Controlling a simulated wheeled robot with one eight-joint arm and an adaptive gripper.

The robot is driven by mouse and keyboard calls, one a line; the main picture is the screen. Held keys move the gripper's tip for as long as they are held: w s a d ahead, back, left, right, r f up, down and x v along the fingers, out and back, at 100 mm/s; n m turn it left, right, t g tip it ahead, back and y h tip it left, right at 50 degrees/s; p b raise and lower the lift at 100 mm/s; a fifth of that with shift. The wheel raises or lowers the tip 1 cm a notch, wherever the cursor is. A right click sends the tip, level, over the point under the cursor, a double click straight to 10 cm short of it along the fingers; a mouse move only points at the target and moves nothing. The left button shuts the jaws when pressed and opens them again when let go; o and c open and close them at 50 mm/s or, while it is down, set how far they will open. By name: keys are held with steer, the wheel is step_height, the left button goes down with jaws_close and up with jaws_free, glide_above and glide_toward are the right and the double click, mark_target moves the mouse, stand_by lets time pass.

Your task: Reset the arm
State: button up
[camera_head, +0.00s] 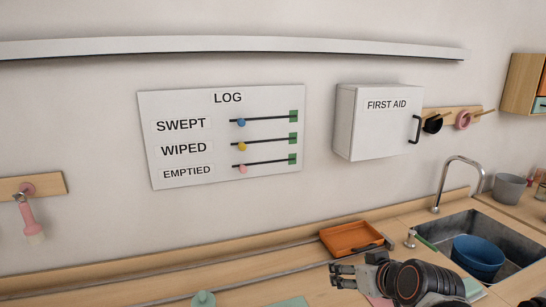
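My gripper (343,276) shows at the bottom of the head view, to the right of centre, above the wooden counter. It points left, and its dark wrist and arm link lie to its right. Its fingers are small in the picture, and a gap seems to show between them, but I cannot tell how wide they stand. I see nothing clearly held in it. The rest of my arm is cut off by the bottom edge.
An orange tray (350,238) lies on the counter (262,267) just behind my gripper. A sink (508,235) with a blue bowl (478,254) and a tap (452,172) is at right. A LOG board (228,190) and a FIRST AID cabinet (377,135) hang on the wall.

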steer(key=s+a+r, duration=0.4)
steer(key=s+a, duration=0.2)
steer(key=s, duration=0.3)
steer(key=s+d+f+m+g+h, duration=0.2)
steer(key=s+d+g, duration=0.1)
steer(key=s+d, duration=0.4)
steer(key=shift+d+f, duration=0.15)
steer(key=shift+s, duration=0.15)
